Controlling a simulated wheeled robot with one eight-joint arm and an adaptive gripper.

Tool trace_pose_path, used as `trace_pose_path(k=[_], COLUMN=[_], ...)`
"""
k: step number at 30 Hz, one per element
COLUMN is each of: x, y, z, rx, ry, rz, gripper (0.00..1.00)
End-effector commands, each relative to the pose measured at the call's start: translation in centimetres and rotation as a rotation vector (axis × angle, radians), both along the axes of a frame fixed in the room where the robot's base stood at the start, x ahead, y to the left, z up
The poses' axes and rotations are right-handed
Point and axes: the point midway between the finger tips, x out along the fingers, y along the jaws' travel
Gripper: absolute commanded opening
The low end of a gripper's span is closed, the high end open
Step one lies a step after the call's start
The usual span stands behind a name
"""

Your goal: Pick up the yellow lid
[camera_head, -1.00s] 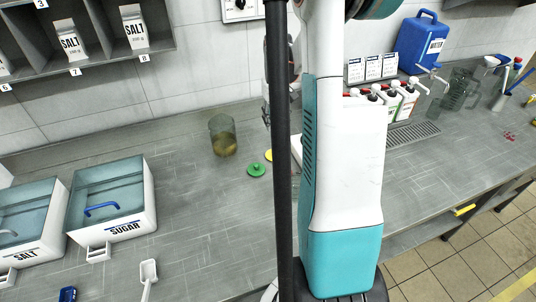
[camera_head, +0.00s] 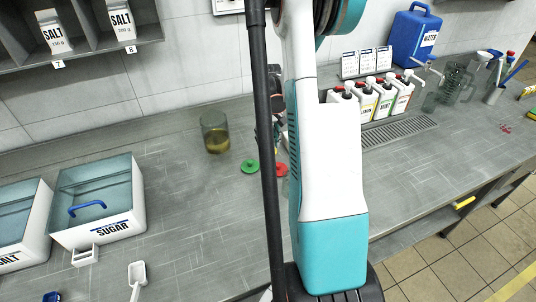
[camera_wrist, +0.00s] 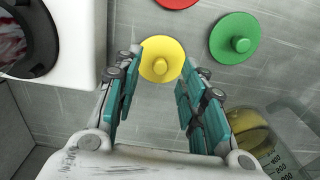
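The yellow lid (camera_wrist: 162,60), a round disc with a knob, lies flat on the grey counter in the wrist view. My gripper (camera_wrist: 160,66) is open, with its teal-padded fingers on either side of the lid's near part. I cannot tell whether the fingers touch it or how high they are above the counter. In the head view my arm and a dark pole hide the yellow lid and most of the gripper.
A green lid (camera_wrist: 235,38) lies right of the yellow one, and a red lid (camera_wrist: 175,3) beyond it. A beaker with yellowish contents (camera_wrist: 262,135) is close on the right. A white machine (camera_wrist: 75,40) stands on the left.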

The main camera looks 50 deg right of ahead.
Motion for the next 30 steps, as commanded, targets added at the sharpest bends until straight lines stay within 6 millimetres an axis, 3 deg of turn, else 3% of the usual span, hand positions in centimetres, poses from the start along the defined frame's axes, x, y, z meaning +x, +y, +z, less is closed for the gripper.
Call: trace_pose_path(k=[1, 4, 11, 16, 17, 30], x=[0.1, 0.0, 0.0, 0.0, 0.0, 0.0], y=[0.0, 0.0, 0.0, 0.0, 0.0, 0.0], z=[-1.2, -2.1, -2.2, -2.2, -2.2, -1.9], rx=[0.000, 0.000, 0.000, 0.000, 0.000, 0.000], ry=[0.000, 0.000, 0.000, 0.000, 0.000, 0.000], rz=[0.000, 0.000, 0.001, 0.001, 0.001, 0.001], gripper=[0.38, 0.38, 0.38, 0.02, 0.00, 0.00])
